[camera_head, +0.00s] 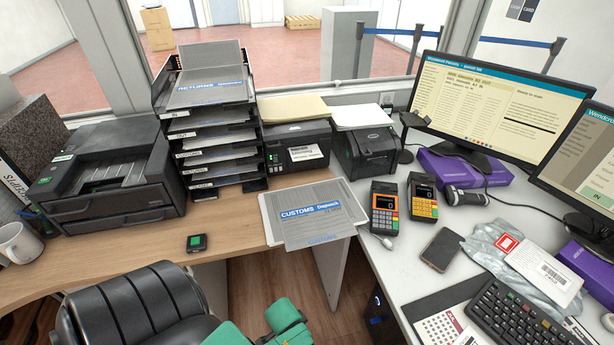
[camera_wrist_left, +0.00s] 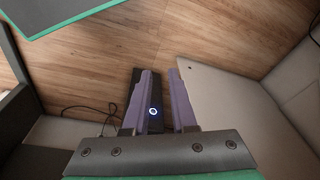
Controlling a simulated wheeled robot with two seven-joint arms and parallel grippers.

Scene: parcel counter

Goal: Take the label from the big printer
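A wide black label printer (camera_head: 290,139) stands at the back of the counter, right of the tray stack. A white printed label (camera_head: 306,153) sticks out of its front. A smaller dark printer (camera_head: 375,157) stands to its right, with no label visible at its front. My left gripper (camera_wrist_left: 161,72) shows in the left wrist view with its two purple fingers apart and nothing between them. It points down at the wooden floor, away from the printers. The head view shows a green part of my arm at the bottom but no fingers. My right gripper is not in view.
A stack of document trays (camera_head: 213,130) stands left of the label printer, and a large black office printer (camera_head: 110,203) farther left. A customs folder (camera_head: 318,232) overhangs the counter's front edge. Card terminals (camera_head: 384,212) stand to the right. A black chair (camera_head: 130,308) is in front.

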